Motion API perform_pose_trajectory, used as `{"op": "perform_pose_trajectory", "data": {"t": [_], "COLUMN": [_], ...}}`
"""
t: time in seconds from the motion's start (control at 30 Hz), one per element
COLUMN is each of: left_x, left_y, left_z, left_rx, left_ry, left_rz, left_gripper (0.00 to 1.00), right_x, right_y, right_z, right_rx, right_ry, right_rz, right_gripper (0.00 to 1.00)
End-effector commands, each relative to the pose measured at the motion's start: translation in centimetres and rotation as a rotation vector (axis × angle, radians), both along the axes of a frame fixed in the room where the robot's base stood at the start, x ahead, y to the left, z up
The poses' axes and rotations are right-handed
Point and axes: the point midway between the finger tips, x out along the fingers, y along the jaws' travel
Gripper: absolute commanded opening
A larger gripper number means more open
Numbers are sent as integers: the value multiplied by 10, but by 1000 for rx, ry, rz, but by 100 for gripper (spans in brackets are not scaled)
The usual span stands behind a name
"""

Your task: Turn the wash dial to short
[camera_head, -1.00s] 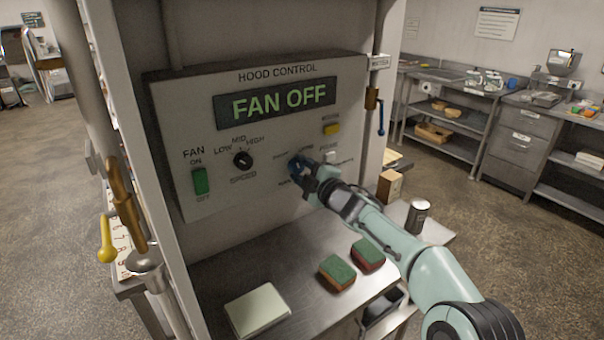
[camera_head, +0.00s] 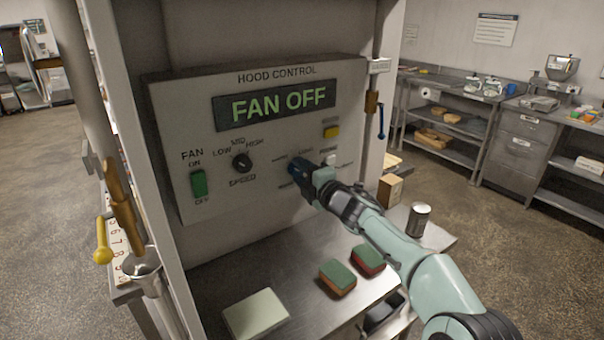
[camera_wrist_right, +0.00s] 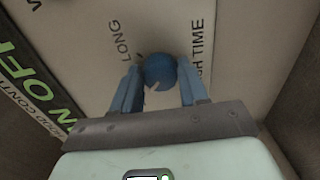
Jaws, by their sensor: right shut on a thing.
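The hood control panel (camera_head: 268,190) is a pale upright box with a display reading FAN OFF. The wash dial (camera_wrist_right: 160,71) shows in the right wrist view as a round blue knob, with LONG printed to its left and partly covered TIME lettering to its right. My right gripper (camera_wrist_right: 159,82) is shut on the dial, one blue finger on each side. In the head view my right gripper (camera_head: 298,172) reaches the panel's lower right and hides the dial. Where the dial points is not clear. My left gripper is not in view.
A black speed dial (camera_head: 242,162), a green fan switch (camera_head: 199,184) and a yellow button (camera_head: 331,132) are on the panel. Sponges (camera_head: 337,277), a pale block (camera_head: 255,314) and a can (camera_head: 418,219) stand on the steel shelf below.

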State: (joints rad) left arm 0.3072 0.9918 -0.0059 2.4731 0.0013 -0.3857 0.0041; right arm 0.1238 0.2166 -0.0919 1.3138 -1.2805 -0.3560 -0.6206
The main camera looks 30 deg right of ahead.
Motion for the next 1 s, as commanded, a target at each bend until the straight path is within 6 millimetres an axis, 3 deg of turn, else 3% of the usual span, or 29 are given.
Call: {"op": "perform_pose_trajectory", "data": {"t": [0.2,0.23,0.3,0.67,0.77,1.0], "left_x": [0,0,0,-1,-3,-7], "left_y": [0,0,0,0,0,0], "left_z": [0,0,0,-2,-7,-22], "left_rx": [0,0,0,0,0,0], "left_ry": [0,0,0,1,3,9], "left_rz": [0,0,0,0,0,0], "left_gripper": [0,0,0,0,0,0], "right_x": [0,0,0,-5,-17,-69], "right_y": [0,0,0,-1,-2,-6], "right_z": [0,0,0,1,0,0], "right_rx": [-3,-3,-3,-1,-1,-1], "right_ry": [0,0,0,-1,-1,-2], "right_rz": [0,0,0,-1,-2,-3], "right_gripper": [13,53,69,69,69,69]}}
